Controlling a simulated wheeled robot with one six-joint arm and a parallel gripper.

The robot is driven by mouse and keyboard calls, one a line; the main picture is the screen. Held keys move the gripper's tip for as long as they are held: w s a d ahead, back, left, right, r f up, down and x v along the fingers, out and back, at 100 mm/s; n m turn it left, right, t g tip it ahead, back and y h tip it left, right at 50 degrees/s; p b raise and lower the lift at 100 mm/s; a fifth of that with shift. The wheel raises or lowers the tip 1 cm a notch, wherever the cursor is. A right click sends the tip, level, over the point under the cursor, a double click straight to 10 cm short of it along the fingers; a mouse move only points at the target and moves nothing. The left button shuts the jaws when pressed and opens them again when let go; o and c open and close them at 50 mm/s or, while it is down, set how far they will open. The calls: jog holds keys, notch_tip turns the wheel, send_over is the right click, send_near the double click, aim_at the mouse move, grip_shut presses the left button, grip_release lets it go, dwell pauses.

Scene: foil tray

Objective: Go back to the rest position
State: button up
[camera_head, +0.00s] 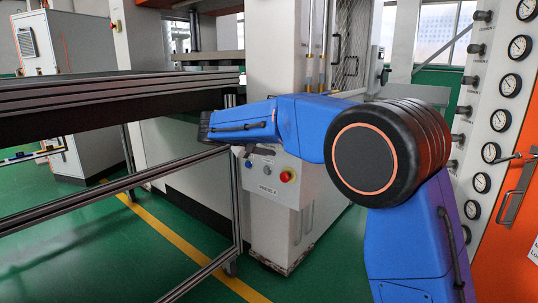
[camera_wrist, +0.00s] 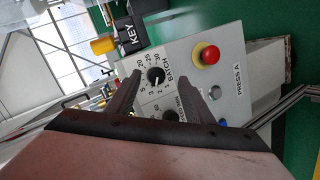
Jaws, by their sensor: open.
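My gripper (camera_wrist: 165,74) is open in the wrist view, with its two dark fingers apart. The black BATCH knob (camera_wrist: 156,76) shows in the gap between the fingertips, and nothing is visibly held. I cannot tell whether the fingers touch the knob or the panel. The white PRESS A control panel (camera_wrist: 228,72) is in front of the gripper. In the head view the same panel (camera_head: 264,188) stands below the end of my blue arm, and the fingers are hard to make out there. No foil tray is visible.
A red button (camera_wrist: 207,54) on yellow sits beside the knob; a second knob (camera_wrist: 171,115) is partly hidden by a finger. A dark table or conveyor edge (camera_head: 120,90) and metal frame rails (camera_head: 150,175) lie left. Gauges (camera_head: 509,85) and an orange door (camera_head: 515,225) stand right.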

jog(key=s+d+f+m+g+y, duration=0.1)
jog(key=s+d+f+g+y, duration=0.1)
jog(key=s+d, duration=1)
jog(key=s+d+f+g+y, duration=0.2)
jog(key=s+d+f+g, duration=0.1)
jog(key=s+d, duration=0.9)
jog(key=s+d+f+m+y, duration=0.1)
jog(key=s+f, duration=0.3)
jog(key=s, duration=0.4)
jog(key=s+d+f+m+y, duration=0.1)
jog(key=s+f+y, duration=0.2)
jog(key=s, duration=0.6)
jog(key=s+d+f+y, duration=0.1)
jog(key=s+f+y, duration=0.1)
jog(key=s+f, duration=0.5)
jog(key=shift+s+d+m+t, duration=0.3)
jog(key=shift+s+d+m, duration=0.1)
jog(key=shift+s, duration=0.75)
